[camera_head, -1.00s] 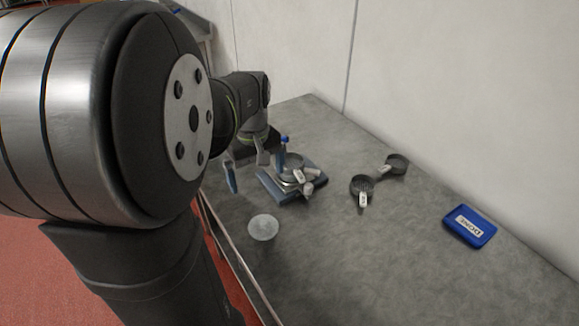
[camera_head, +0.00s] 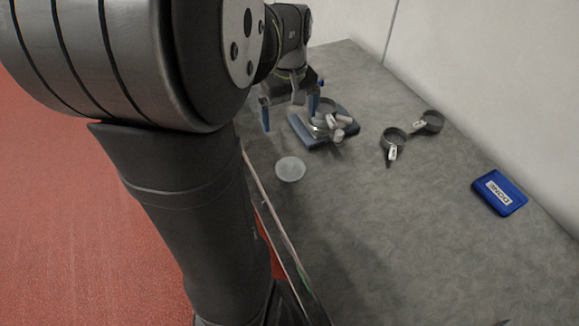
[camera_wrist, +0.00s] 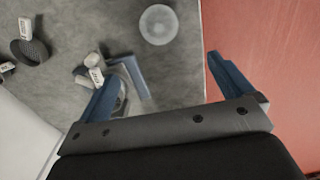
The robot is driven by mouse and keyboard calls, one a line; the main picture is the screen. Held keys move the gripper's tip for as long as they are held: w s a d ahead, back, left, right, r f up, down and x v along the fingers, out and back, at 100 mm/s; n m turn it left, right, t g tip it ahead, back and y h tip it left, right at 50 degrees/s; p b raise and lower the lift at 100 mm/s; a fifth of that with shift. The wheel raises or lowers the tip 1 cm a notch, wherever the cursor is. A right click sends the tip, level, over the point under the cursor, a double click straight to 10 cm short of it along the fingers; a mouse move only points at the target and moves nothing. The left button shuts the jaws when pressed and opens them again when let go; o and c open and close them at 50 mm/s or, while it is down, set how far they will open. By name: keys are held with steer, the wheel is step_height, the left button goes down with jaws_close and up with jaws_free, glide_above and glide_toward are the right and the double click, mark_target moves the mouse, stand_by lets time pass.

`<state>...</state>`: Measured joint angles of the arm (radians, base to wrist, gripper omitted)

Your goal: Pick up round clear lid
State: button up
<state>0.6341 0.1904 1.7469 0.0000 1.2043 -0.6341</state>
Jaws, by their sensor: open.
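The round clear lid (camera_head: 290,169) lies flat on the grey counter near its left edge. It also shows at the top middle of the wrist view (camera_wrist: 158,24), ahead of the fingers. My gripper (camera_head: 289,118) is above the counter, farther back than the lid and apart from it. Its two blue fingers are spread wide with nothing between them. In the wrist view the gripper (camera_wrist: 172,85) straddles the counter's edge, with the right finger over the red floor.
A blue-grey scale (camera_head: 318,139) holding a pan and small pale pieces stands close to the right finger. Two dark scoops (camera_head: 393,138) (camera_head: 430,122) and a blue labelled box (camera_head: 499,192) lie to the right. The counter in front is clear. A wall stands behind.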

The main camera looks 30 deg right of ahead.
mark_target(290, 164)
steer(key=c, duration=1)
steer(key=f+m, duration=0.4)
steer(key=f, duration=0.1)
steer(key=f+m, duration=0.5)
steer(key=f, duration=0.1)
steer(key=f+m, duration=0.4)
steer(key=f, duration=0.1)
steer(key=shift+s+f, duration=0.2)
steer(key=shift+f, duration=0.15)
